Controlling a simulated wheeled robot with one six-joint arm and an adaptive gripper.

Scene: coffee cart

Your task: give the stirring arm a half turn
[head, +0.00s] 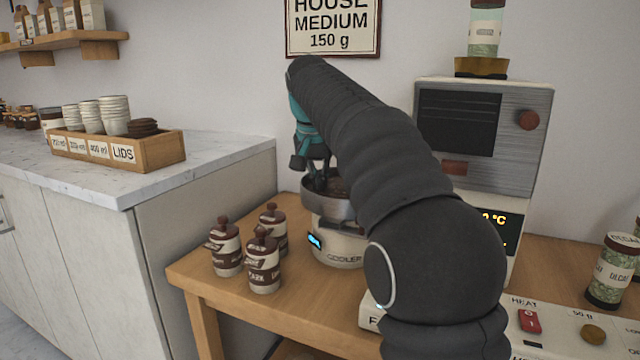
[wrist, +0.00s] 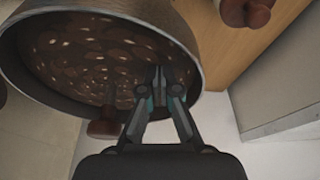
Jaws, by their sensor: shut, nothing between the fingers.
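The cooler (head: 338,240) stands on the wooden table, with a round metal pan (head: 328,207) on top. In the wrist view the pan (wrist: 187,60) holds brown beans. A brown knob (wrist: 103,128) on a thin upright post shows at the pan's near side in the wrist view; it looks like the handle of the stirring arm, whose bar I cannot make out. My gripper (head: 317,183) points down at the pan. In the wrist view its fingertips (wrist: 167,82) are together and empty, over the pan and to the right of the knob, apart from it.
Several brown-and-white canisters (head: 264,262) stand left of the cooler. A roaster (head: 480,135) stands behind my arm on the right. A control panel (head: 560,328) and a bean jar (head: 612,270) are at the far right. A marble counter with a box of cups (head: 165,152) is at left.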

